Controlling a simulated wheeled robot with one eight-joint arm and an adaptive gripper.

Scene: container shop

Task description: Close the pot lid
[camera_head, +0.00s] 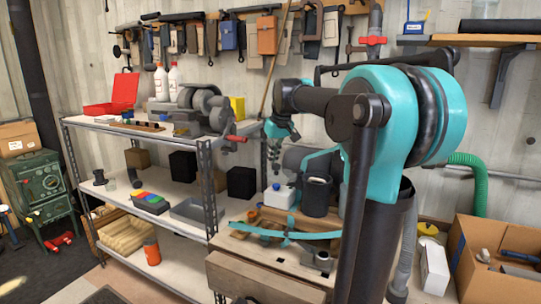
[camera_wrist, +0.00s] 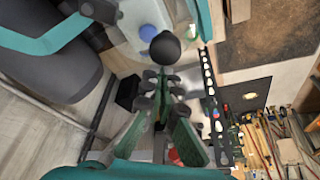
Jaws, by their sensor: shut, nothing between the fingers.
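A dark, upright cylindrical pot (camera_head: 316,198) stands on the wooden bench, right of a white bottle with a blue cap (camera_head: 278,196). A large grey rounded body is behind it, with a teal bracket (camera_head: 318,158) near it; I cannot clearly make out which part is the lid. My gripper (camera_head: 277,162) points down above and left of the pot, apart from it. In the wrist view my gripper (camera_wrist: 163,82) is shut and empty. A black ball knob (camera_wrist: 165,48) shows just beyond its fingertips, beside the blue cap (camera_wrist: 148,33). My arm covers part of the bench.
A metal shelf (camera_head: 130,200) with a bench grinder (camera_head: 200,108) and a red box stands to the left. A teal curved bar (camera_head: 290,233) lies across the bench front. A cardboard box (camera_head: 495,255) is at the right. Tools hang on the wall behind.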

